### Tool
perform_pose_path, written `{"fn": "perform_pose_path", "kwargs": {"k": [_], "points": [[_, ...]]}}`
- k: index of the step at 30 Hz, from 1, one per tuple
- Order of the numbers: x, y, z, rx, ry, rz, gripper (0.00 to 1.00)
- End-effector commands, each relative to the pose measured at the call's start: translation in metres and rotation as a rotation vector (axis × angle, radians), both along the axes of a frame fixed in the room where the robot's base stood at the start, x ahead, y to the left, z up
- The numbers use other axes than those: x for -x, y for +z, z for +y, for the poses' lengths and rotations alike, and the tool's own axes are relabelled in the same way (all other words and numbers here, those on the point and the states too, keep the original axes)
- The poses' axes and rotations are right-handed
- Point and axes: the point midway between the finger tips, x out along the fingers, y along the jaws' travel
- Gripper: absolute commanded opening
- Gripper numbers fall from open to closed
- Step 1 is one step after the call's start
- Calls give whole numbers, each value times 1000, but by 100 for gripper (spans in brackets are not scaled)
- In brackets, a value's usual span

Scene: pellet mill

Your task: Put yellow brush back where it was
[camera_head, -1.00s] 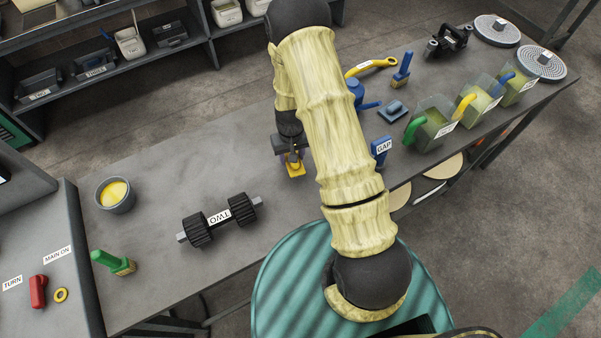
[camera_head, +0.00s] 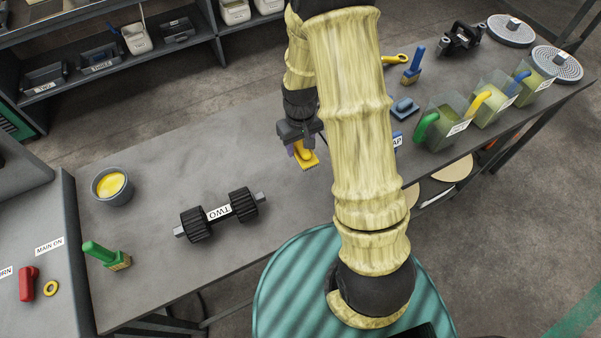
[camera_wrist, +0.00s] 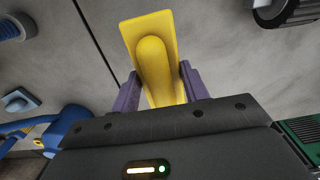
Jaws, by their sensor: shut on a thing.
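The yellow brush (camera_head: 305,155) is held in my gripper (camera_head: 297,143) over the middle of the grey bench, left of my arm. In the wrist view the yellow brush (camera_wrist: 156,62) sits between the two purple fingers of my gripper (camera_wrist: 160,88), which are shut on it. A blue brush (camera_head: 413,66) stands at the back right. From the head view I cannot tell whether the yellow brush touches the bench.
A roller part marked TWO (camera_head: 219,213) lies left of my gripper, with a bowl of yellow stuff (camera_head: 112,186) beyond. Scoop bins (camera_head: 442,128) line the right edge. A blue flat tool (camera_head: 404,107) lies behind my arm. Bench between roller and gripper is clear.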

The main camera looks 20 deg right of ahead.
Motion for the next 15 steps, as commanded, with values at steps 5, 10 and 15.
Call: {"fn": "perform_pose_path", "kwargs": {"k": [5,10,15], "points": [[0,1,0,0,-1,0,0],[0,-7,0,-1,-2,2,0],[1,-32,0,-1,-2,5,0]]}}
